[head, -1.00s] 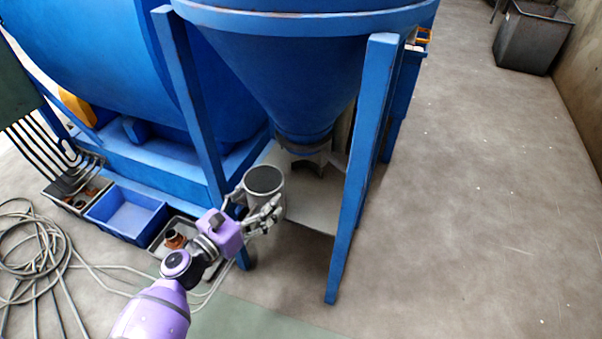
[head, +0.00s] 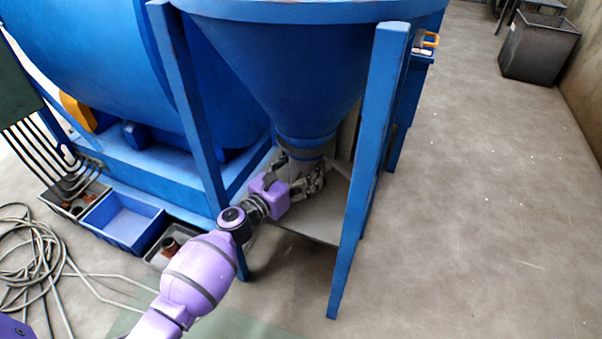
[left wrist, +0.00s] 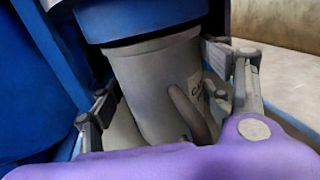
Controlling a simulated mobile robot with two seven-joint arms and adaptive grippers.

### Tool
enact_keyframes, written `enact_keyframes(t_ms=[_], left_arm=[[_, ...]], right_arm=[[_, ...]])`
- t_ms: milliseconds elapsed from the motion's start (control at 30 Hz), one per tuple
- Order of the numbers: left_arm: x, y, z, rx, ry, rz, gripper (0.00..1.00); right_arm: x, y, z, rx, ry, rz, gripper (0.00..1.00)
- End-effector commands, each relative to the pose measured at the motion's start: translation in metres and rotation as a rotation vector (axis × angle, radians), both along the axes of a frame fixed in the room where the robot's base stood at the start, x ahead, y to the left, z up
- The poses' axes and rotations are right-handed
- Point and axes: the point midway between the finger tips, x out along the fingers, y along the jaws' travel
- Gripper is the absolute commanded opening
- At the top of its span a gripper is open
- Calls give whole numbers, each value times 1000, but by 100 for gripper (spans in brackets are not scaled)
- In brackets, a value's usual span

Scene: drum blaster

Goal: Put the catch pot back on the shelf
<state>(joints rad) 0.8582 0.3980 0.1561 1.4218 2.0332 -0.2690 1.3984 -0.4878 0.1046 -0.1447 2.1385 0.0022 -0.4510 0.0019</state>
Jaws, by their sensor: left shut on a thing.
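The catch pot (left wrist: 150,85) is a grey cylinder with a curved handle and a partly hidden white label in the left wrist view. My left gripper (left wrist: 165,88) is shut on it, one finger on each side. In the head view, the left gripper (head: 303,178) is between the blue legs, under the cone. The pot's top (head: 312,154) shows just below the cone's outlet (head: 303,142); fingers hide much of the rest. The grey shelf (head: 315,223) lies beneath. I cannot tell whether the pot's base touches it. My right gripper is out of view.
Blue frame legs stand left (head: 190,100) and right (head: 367,170) of the shelf. A blue tray (head: 122,222) and grey trays with small parts lie at left, near coiled hose (head: 35,260). The floor at right is clear up to a dark bin (head: 538,48).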

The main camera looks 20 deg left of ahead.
Motion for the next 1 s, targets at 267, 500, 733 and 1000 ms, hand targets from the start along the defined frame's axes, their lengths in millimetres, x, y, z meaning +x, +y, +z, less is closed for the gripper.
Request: enact_keyframes(t_ms=[267, 500, 733, 1000], left_arm=[[-2, 0, -11, 0, 4, 1, 19], [-3, 1, -17, 0, 7, 1, 78], [-3, 1, -17, 0, 7, 1, 80], [-14, 4, -13, 0, 8, 1, 80]], right_arm=[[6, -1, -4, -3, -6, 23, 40], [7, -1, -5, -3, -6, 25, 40], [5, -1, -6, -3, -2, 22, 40], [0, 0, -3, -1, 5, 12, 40]])
